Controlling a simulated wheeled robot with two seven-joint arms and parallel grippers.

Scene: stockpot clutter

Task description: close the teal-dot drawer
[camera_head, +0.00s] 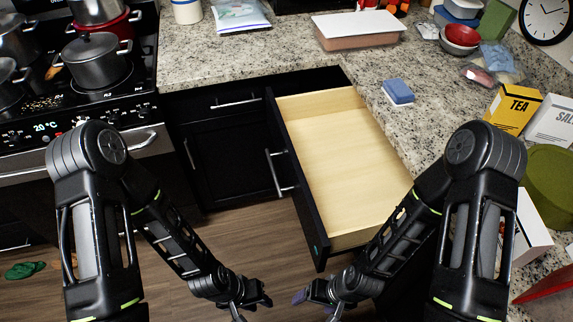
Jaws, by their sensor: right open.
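The drawer (340,160) stands pulled far out from under the counter, and its pale wooden inside is empty. Its black front (297,190) faces left and carries a silver handle (277,172). A small teal dot (318,250) shows near the front's lower end. My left gripper (252,298) is low in the picture, left of the drawer front's near end; its fingers are too dark to read. My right gripper (316,300) is open just below that near end. Neither gripper appears to touch the handle, and both seem empty.
A stove with several pots (95,62) stands at the left. A blue sponge (398,91) lies on the granite counter (350,60) close to the drawer. A tea box (512,108) and other groceries crowd the right.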

